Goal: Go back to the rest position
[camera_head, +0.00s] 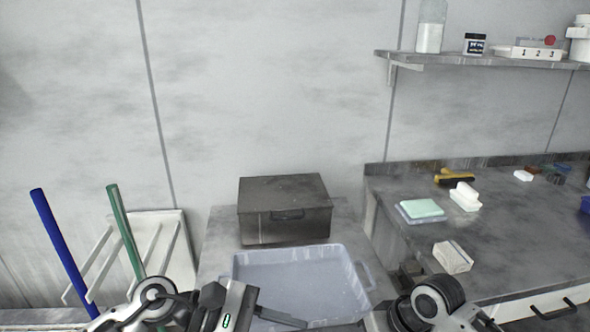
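My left arm comes in at the bottom left, and my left gripper (278,317) shows in part over the front of a translucent tray (362,268). One dark finger points right; the rest of the gripper is cut off or hidden, so its opening cannot be told. I see nothing held in the part that shows. A link of my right arm shows at the bottom, right of the tray. My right gripper is outside the picture.
A dark metal box (285,222) stands behind the tray. A blue pole (62,250) and a green pole (126,232) lean at a white rack (172,262) on the left. The right counter (520,235) holds a green pad (422,208) and a white block (452,257). A shelf (470,61) hangs above.

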